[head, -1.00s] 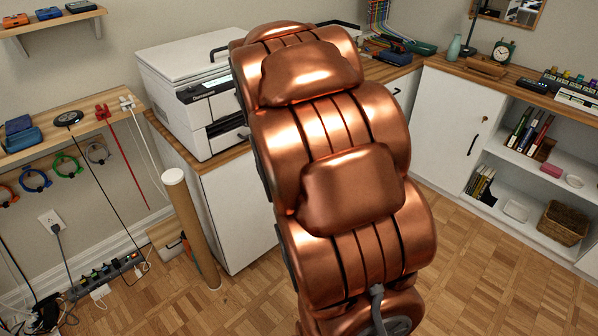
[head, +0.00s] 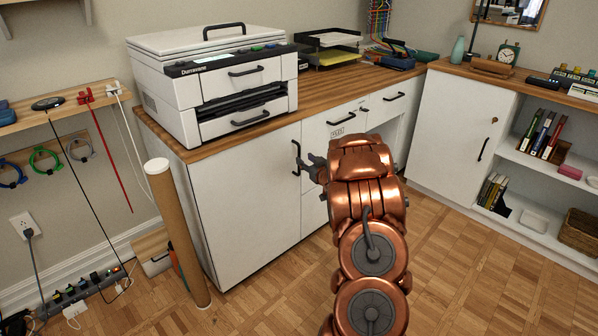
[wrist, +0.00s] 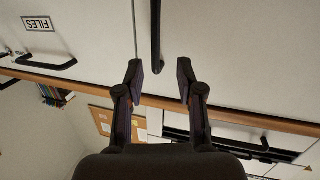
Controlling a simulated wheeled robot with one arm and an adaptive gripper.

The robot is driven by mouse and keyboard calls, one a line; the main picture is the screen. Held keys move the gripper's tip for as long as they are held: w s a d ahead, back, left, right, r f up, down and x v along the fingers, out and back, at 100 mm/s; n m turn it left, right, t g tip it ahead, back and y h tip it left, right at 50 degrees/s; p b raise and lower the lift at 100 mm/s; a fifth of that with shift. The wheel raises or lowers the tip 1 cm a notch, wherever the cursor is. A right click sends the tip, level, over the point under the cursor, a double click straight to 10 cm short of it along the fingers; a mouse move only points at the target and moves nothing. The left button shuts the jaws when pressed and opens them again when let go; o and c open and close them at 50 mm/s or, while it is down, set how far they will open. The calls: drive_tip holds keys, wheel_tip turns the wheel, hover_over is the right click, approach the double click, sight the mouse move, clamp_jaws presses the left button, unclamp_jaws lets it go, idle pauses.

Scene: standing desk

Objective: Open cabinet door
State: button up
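A white cabinet door (head: 245,210) under the printer appears shut, with a black vertical bar handle (head: 296,157) near its right edge. My gripper (head: 308,166) is at the right of this handle, close to it. In the wrist view, my gripper (wrist: 160,76) is open, its two dark fingers apart. The handle (wrist: 155,35) lies ahead, lined up with the gap between them. Whether the fingers touch it I cannot tell. A second white cabinet door (head: 453,130) at the right, with its own black handle (head: 483,149), also appears shut.
A white printer (head: 215,85) stands on the wooden counter (head: 310,106). Drawers with black handles (head: 342,119) are right of the door. A brown tube (head: 178,235) stands at the door's left, near the cabinet's front corner. Parquet floor (head: 270,300) in front is clear.

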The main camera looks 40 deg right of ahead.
wheel_tip(320, 180, down, 4)
drive_tip(key=s+r+t+b, duration=0.1)
drive_tip(key=t+b, duration=0.1)
drive_tip(key=b, duration=0.1)
hover_over(299, 173)
drive_tip(key=shift+w+d+f+y, duration=0.2)
drive_tip(key=shift+w+d+y, duration=0.05)
drive_tip(key=shift+y, duration=0.05)
idle(0.3)
clamp_jaws()
idle(0.6)
